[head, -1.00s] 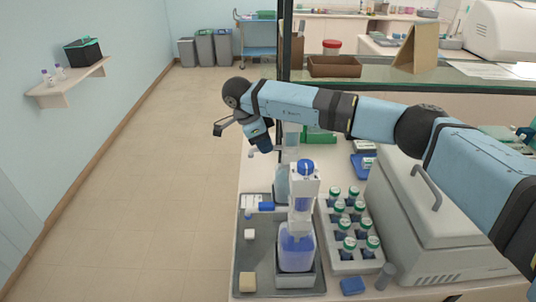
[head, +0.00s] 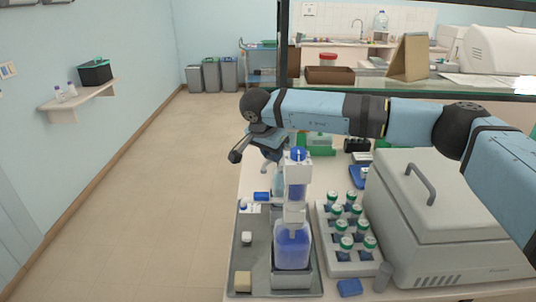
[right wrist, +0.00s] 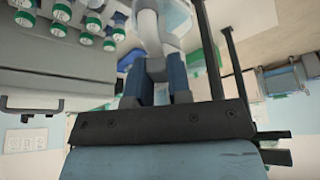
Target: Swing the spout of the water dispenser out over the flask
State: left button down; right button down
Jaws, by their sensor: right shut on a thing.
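My right gripper (head: 268,158) is behind the front bottle in the head view, low over the bench and partly hidden. In the right wrist view its two blue fingers (right wrist: 158,85) are shut on a slim white part (right wrist: 153,66), which looks like the water dispenser's spout. A pale, clear rounded vessel (right wrist: 176,18) shows just beyond it; I cannot tell whether it is the flask. In the head view a pale blue bottle (head: 278,184), seemingly the water dispenser, stands mostly hidden behind the front dispenser. My left gripper is not in view.
A dispenser bottle of blue liquid (head: 292,246) stands at the front in a grey tray (head: 250,270). A rack of green-capped bottles (head: 330,262) and a large grey lidded machine (head: 430,220) stand to its right. The floor left of the bench is clear.

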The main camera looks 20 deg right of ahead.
jog(key=s+d+n+b, duration=0.1)
jog(key=n, duration=0.1)
jog(key=s+d+n+t+y, duration=0.1)
jog(key=n, duration=0.1)
jog(key=shift+n+y+b, duration=0.3)
jog(key=shift+b, duration=0.05)
jog(key=shift+d, duration=0.1)
dwell(0.3)
jog(key=c, duration=1)
grip_release()
jog(key=shift+f, duration=0.1)
jog(key=shift+c, duration=0.2)
jog(key=b+v, duration=0.1)
jog(key=v, duration=1.3)
